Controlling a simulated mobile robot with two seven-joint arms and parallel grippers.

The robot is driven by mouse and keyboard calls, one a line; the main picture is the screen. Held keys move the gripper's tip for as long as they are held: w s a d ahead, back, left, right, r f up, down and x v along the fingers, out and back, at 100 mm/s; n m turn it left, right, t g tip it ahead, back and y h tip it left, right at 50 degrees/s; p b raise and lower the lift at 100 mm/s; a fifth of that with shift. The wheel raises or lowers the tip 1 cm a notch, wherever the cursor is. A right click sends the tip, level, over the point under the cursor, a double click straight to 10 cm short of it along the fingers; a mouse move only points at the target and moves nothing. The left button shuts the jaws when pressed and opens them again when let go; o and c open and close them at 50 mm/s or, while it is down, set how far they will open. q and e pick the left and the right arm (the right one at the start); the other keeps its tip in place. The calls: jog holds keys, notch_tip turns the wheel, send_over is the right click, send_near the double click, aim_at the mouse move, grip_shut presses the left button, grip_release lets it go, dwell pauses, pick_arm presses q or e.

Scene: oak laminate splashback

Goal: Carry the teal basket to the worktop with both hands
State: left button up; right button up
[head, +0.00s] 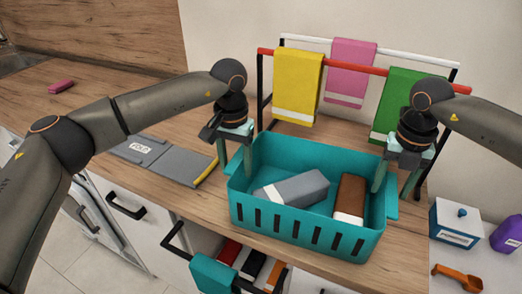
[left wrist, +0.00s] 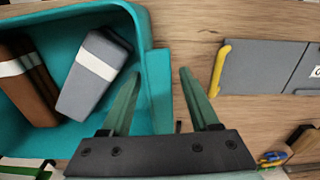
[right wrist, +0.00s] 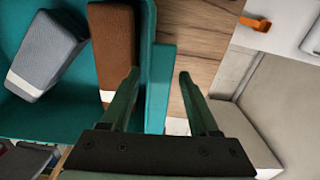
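The teal basket (head: 305,232) is upright at the worktop's (head: 405,262) front part; I cannot tell whether it rests fully on it. In the left wrist view the teal end tab (left wrist: 158,90) lies between the spread fingers. In the right wrist view the other tab (right wrist: 160,85) lies between the fingers, with a gap visible.
A rack with a yellow towel (head: 298,85), a pink towel (head: 350,70) and a green towel (head: 395,105) stands behind the basket. A grey folding board (head: 165,160) lies to the left. A white box (head: 456,222) stands at right.

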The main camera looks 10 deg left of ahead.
jog(key=shift+r, duration=0.2)
pick_arm(q)
notch_tip(320, 180, up, 12)
pick_arm(e)
notch_tip(320, 180, up, 12)
jog(key=shift+f, duration=0.15)
dwell(0.6)
jog(key=shift+s+f, duration=0.1)
dwell(0.3)
